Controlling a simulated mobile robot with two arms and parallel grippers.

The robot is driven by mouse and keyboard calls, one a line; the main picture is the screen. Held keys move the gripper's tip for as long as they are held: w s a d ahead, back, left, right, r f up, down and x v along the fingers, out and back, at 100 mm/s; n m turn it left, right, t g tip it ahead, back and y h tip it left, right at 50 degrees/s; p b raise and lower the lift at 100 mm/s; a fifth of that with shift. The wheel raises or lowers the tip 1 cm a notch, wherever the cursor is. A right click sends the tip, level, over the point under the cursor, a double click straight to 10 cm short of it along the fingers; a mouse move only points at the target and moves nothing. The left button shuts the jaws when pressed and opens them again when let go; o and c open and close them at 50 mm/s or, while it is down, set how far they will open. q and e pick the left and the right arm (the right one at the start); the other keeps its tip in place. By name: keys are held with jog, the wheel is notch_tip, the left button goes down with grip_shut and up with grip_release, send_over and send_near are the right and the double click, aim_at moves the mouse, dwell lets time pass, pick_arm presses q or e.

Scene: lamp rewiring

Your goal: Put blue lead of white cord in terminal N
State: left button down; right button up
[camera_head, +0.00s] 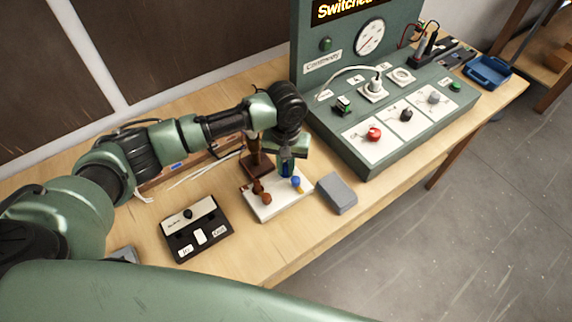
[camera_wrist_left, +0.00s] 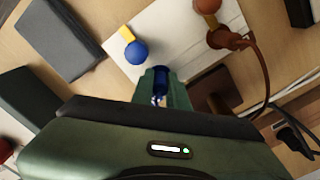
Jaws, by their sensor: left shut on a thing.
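My left gripper (camera_head: 287,168) is low over the back edge of the white terminal board (camera_head: 266,207). In the left wrist view the gripper (camera_wrist_left: 160,88) is shut on a small blue piece (camera_wrist_left: 160,80), which looks like the blue lead; its cord is mostly hidden. A blue terminal knob (camera_head: 296,183) with a yellow part stands on the board, just ahead of the fingertips and apart from them; it also shows in the left wrist view (camera_wrist_left: 136,53). A brown terminal (camera_head: 264,197) with a brown lead (camera_wrist_left: 235,42) stands beside it. My right gripper is not in view.
A grey block (camera_head: 336,193) lies right of the board. A black box (camera_head: 197,229) with white labels stands to the left. A green test console (camera_head: 385,120) with a gauge and knobs stands at the right. A brown stand (camera_head: 257,163) is behind the board. Bare wood lies in front.

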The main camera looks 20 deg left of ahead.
aim_at(286, 164)
pick_arm(q)
jog(key=shift+f, duration=0.1)
jog(key=c, duration=1.3)
grip_release()
notch_tip(286, 164, up, 7)
jog(key=shift+f+b, duration=0.1)
jog(key=shift+b, duration=0.7)
jog(key=shift+r, duration=0.55)
